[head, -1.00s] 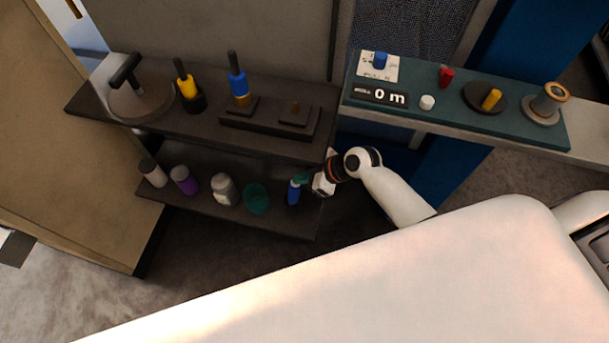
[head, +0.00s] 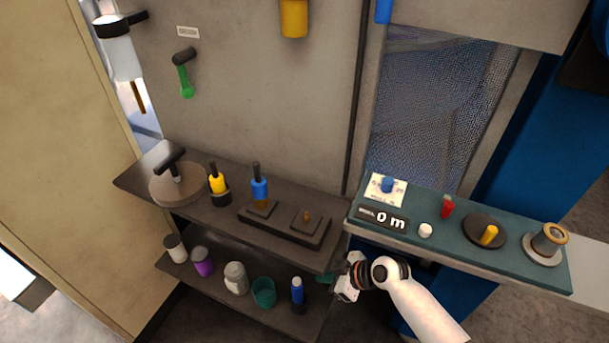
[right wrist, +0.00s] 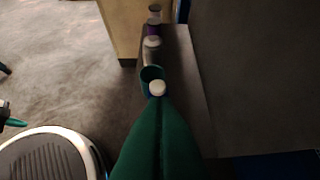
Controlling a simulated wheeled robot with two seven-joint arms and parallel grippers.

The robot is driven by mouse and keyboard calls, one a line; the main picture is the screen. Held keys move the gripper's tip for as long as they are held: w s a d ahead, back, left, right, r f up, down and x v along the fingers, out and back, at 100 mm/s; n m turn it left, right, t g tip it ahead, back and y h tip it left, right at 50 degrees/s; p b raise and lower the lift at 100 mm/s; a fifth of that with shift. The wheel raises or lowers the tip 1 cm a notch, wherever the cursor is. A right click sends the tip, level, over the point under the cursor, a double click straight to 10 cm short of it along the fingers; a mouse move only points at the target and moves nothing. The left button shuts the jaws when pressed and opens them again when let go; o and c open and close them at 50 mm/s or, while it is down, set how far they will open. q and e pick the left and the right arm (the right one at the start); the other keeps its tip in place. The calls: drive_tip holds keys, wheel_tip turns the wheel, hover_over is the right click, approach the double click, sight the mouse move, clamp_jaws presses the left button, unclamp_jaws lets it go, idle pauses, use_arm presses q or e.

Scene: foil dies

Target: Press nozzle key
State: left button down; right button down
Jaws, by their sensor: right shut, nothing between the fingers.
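The teal control panel (head: 400,235) at the right carries a blue knob (head: 387,184) on a printed card, a red key (head: 447,207), a white round button (head: 425,230), a yellow handle on a black disc (head: 489,234) and a display (head: 382,218) reading 0 m. I cannot tell which is the nozzle key. My right gripper (head: 325,279) is shut and empty, below and left of the panel, beside the lower shelf. Its green fingers (right wrist: 158,108) fill the middle of the right wrist view. A teal tip (right wrist: 14,122) at that view's left edge may be my left gripper.
The upper shelf holds a round press (head: 176,185), a yellow tool (head: 217,182), a blue tool (head: 260,186) and a dark block (head: 285,229). The lower shelf holds a teal cup (head: 264,292), a blue bottle (head: 297,290) near my gripper, and other bottles. A metal spool (head: 549,238) stands at the panel's right end.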

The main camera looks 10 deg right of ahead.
drive_tip(key=s+d+f+m+g+h+p, duration=0.1)
drive_tip(key=s+d+f+m+h, duration=0.25)
drive_tip(key=s+f, duration=0.55)
drive_tip(key=s+d+f+m+g+h+p, duration=0.1)
drive_tip(key=s+d+f+m+h, duration=0.15)
drive_tip(key=s+d+f, duration=0.65)
drive_tip(key=s+a+f+m+g, duration=0.1)
drive_tip(key=s+f, duration=0.4)
drive_tip(key=s, duration=0.5)
drive_tip(key=s+a+f+m+g+h+p, duration=0.1)
drive_tip(key=s+f, duration=0.5)
drive_tip(key=s, duration=0.4)
drive_tip(key=shift+s+f+m+h+p, duration=0.3)
drive_tip(key=shift+s, duration=0.1)
